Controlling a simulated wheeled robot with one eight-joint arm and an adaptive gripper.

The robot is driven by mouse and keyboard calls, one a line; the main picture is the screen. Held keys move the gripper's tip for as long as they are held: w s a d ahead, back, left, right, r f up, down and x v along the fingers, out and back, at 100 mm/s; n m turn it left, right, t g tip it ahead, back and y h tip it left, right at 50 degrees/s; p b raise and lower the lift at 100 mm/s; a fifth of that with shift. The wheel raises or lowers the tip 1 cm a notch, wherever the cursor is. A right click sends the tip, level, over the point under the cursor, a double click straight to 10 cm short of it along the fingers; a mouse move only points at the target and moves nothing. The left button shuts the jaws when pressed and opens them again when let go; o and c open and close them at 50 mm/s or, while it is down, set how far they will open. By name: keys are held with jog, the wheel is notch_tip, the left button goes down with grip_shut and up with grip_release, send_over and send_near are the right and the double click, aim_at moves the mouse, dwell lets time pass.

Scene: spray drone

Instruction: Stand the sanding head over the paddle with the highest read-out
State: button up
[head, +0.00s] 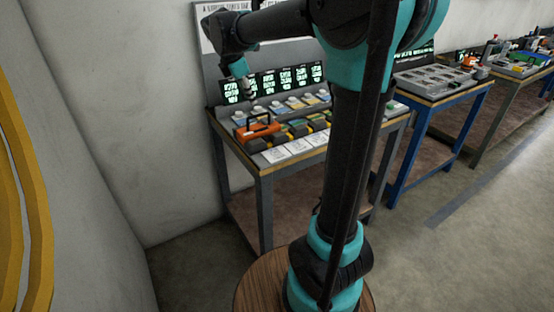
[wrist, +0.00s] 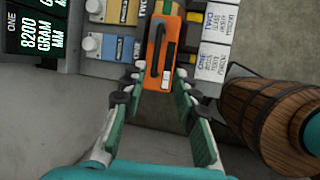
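The orange block with a black handle, which looks like the sanding head (head: 258,131), sits at the left end of a row on the grey bench. It also shows in the wrist view (wrist: 158,72), beyond and between my fingertips. My gripper (head: 249,93) is open and empty, above the back left of the bench; in the wrist view its fingers (wrist: 160,80) are spread. Dark and yellow pieces, perhaps the paddles (head: 300,130), run right from the block. Green-lit read-outs (head: 268,83) stand behind; one in the wrist view (wrist: 36,33) reads ONE, 8200 GRAM MM. The others are too small to read.
White cards (head: 288,150) lie along the bench's front edge. Blue and yellow units with white knobs (wrist: 92,45) stand behind the row. My arm hides the bench's right part. A blue-legged bench (head: 440,85) stands to the right. The wall is close on the left.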

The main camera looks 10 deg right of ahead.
jog(key=s+d+f+m+y, duration=0.1)
jog(key=s+d+f+m, duration=0.2)
jog(key=s+f+m, duration=0.7)
jog(key=s+d+f+m+y, duration=0.2)
jog(key=s+d+f+m, duration=0.2)
jog(key=s+f+m, duration=0.6)
jog(key=s+f, duration=0.4)
jog(key=s, duration=0.2)
jog(key=shift+s+d+m+t+y, duration=0.2)
jog(key=shift+s+m+t+y, duration=0.1)
jog(key=shift+t, duration=0.1)
jog(key=shift+w, duration=0.1)
